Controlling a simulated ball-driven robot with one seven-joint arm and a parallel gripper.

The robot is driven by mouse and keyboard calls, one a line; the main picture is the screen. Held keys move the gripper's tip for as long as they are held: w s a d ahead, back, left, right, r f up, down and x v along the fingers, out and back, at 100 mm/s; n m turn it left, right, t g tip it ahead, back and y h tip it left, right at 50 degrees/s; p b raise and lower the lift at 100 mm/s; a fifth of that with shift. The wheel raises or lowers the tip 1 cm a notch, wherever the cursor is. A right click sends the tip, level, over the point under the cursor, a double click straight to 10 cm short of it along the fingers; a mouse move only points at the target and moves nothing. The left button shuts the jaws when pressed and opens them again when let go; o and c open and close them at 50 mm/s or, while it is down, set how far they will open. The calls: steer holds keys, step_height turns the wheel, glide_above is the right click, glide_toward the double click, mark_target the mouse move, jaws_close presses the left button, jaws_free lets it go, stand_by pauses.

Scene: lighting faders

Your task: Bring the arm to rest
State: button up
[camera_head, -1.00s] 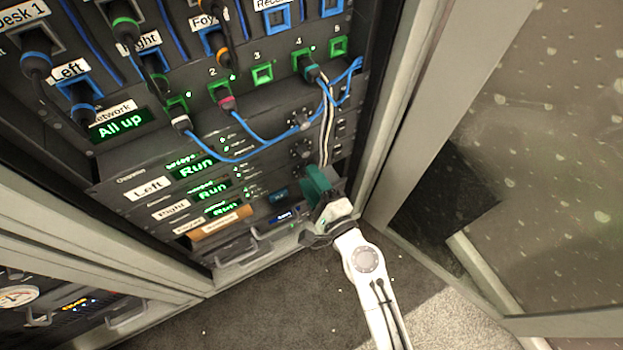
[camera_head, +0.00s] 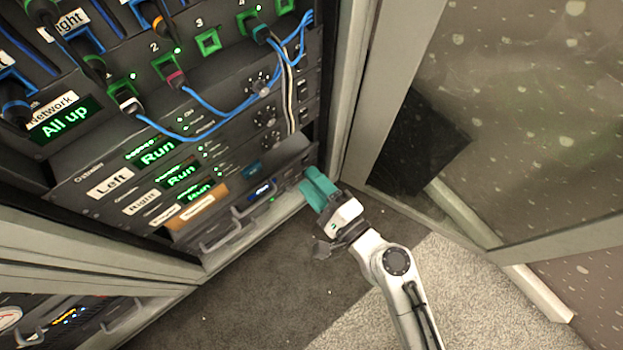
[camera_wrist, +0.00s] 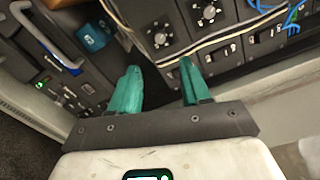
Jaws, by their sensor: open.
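My gripper (camera_head: 312,186) has teal fingers and a white body. In the head view it is in front of the lower right corner of the rack, above the floor. The wrist view shows its two fingers (camera_wrist: 160,82) apart with nothing between them. Beyond them are the dark rack panels with round knobs (camera_wrist: 158,38). My white arm reaches up from the bottom edge of the head view. Whether the fingertips touch the rack cannot be told, but they look apart from it.
The rack has a network display (camera_head: 66,121) reading "All up", units labelled Left (camera_head: 109,182) and Right, and blue cables (camera_head: 213,112) hanging at its ports. A drawer handle (camera_head: 226,236) juts out low. A glass door (camera_head: 520,110) stands open at right. Carpet (camera_head: 255,285) is clear below.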

stand_by(0.3)
steer(key=s+d+f+n+g+h, duration=0.2)
steer(key=s+d+n+g+h, duration=0.3)
steer(key=s+d+n+g, duration=0.5)
steer(key=s+d+f+n+g+h, duration=0.2)
steer(key=s+d+n+g+h, duration=0.45)
steer(key=d, duration=0.85)
step_height(320, 180, up, 35)
steer(key=s+m+t+y+p, duration=0.1)
steer(key=m+t+p, duration=0.1)
steer(key=p, duration=3.2)
steer(key=shift+s+a+f, duration=0.15)
steer(key=shift+a+f, duration=0.05)
steer(key=shift+a, duration=0.05)
steer(key=shift+t, duration=0.25)
